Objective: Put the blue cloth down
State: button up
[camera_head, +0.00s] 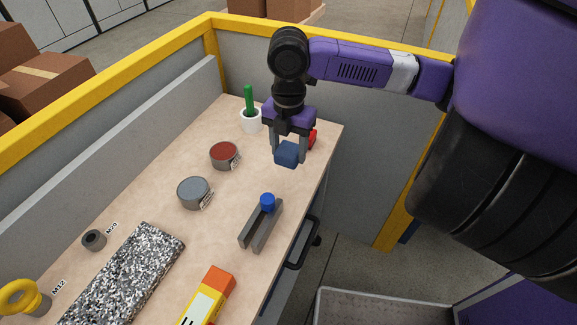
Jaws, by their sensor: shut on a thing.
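The blue cloth (287,155) shows as a small dark blue block between the fingers of my gripper (289,147). My gripper is shut on it and points down over the far right part of the wooden bench top (215,228). I cannot tell whether the cloth touches the bench or hangs above it. A red object (312,138) is partly hidden behind the right finger.
A white pot with a green stick (251,120) stands behind, left of my gripper. A red-topped tin (223,155), a grey-topped tin (193,192) and a grey channel with a blue knob (261,224) stand nearer. Bare bench lies between them. A yellow-topped wall (225,50) borders the bench.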

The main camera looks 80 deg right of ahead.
aim_at(289, 176)
jog(key=shift+f, duration=3.25)
jog(key=shift+f, duration=0.1)
jog(key=o, duration=1.2)
